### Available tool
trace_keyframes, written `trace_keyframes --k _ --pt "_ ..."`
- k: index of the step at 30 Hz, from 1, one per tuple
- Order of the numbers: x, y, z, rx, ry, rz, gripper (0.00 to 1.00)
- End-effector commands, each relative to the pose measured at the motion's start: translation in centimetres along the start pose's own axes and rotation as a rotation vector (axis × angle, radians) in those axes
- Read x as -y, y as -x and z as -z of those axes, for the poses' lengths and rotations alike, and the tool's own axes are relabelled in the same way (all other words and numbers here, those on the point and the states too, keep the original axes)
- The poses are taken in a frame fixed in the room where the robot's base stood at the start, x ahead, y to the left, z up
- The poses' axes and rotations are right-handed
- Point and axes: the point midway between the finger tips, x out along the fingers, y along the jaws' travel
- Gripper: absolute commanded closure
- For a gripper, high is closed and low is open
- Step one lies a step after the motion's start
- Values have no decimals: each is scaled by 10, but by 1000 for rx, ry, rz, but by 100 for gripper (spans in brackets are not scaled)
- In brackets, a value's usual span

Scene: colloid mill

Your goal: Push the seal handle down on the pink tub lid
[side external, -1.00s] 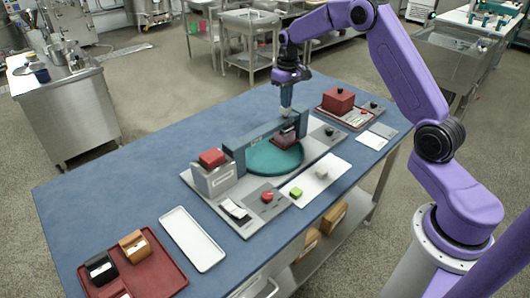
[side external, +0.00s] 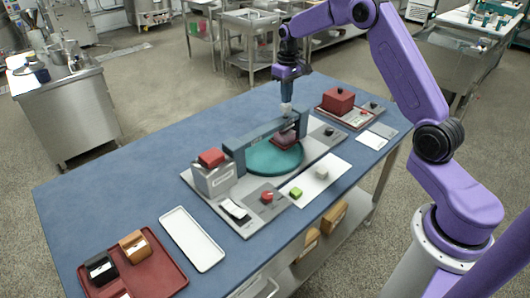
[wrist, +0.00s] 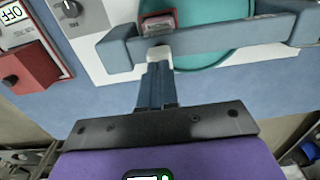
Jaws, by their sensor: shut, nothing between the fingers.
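In the wrist view the pink tub (wrist: 158,22) shows at the top, just beyond the bar (wrist: 215,37). My gripper (side external: 286,108) points down at the bar's far end, close to the tub. In the wrist view my gripper (wrist: 159,55) is shut and empty, its pale tips overlapping the bar's edge; I cannot tell whether they touch it.
A grey block with a red top (side external: 212,160) stands at the bar's near end. A white plate (side external: 315,181) holds a green block. A dark red box (side external: 338,101) is at the far right. A white tray (side external: 192,238) and a red tray (side external: 150,278) lie nearer. The blue tabletop behind is clear.

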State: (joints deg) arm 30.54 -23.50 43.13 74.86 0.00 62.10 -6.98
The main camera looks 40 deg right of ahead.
Motion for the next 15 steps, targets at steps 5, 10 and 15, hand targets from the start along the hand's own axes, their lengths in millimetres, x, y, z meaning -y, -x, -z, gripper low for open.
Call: trace_keyframes --k 5,10,15 --pt "1 12 1 -3 1 0 100" --pt "0 22 1 -3 1 0 100" --pt "0 32 0 -3 1 0 100"
